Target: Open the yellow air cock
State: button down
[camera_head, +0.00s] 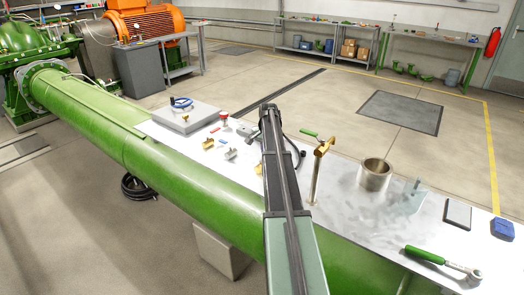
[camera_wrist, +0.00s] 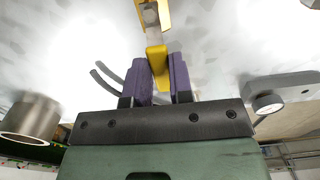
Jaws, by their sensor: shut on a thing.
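In the wrist view, the yellow lever (camera_wrist: 157,66), which looks like the air cock's handle, sits between the two purple fingers of my gripper (camera_wrist: 160,72). The gripper is shut on it. A yellow bracket-like part (camera_wrist: 152,16) shows just above at the top edge, around a pale metal piece. In the head view, a brass-coloured cock (camera_head: 322,148) stands on an upright post on the grey plate, right of my arm. My fingers cannot be made out there, and I cannot tell from that view whether this is the held part.
A steel cup (camera_head: 374,174) stands to the right; it also shows in the wrist view (camera_wrist: 30,118). A green-handled ratchet (camera_head: 440,262), a dark tablet (camera_head: 457,214) and a blue case (camera_head: 502,229) lie at the plate's right end. Small fittings (camera_head: 208,143) lie left of my arm.

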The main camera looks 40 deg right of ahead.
jog(key=c, duration=1)
grip_release()
notch_tip(320, 180, up, 11)
jog(key=p, duration=1)
jog(key=shift+f+p, duration=0.15)
jog(key=shift+p, duration=0.25)
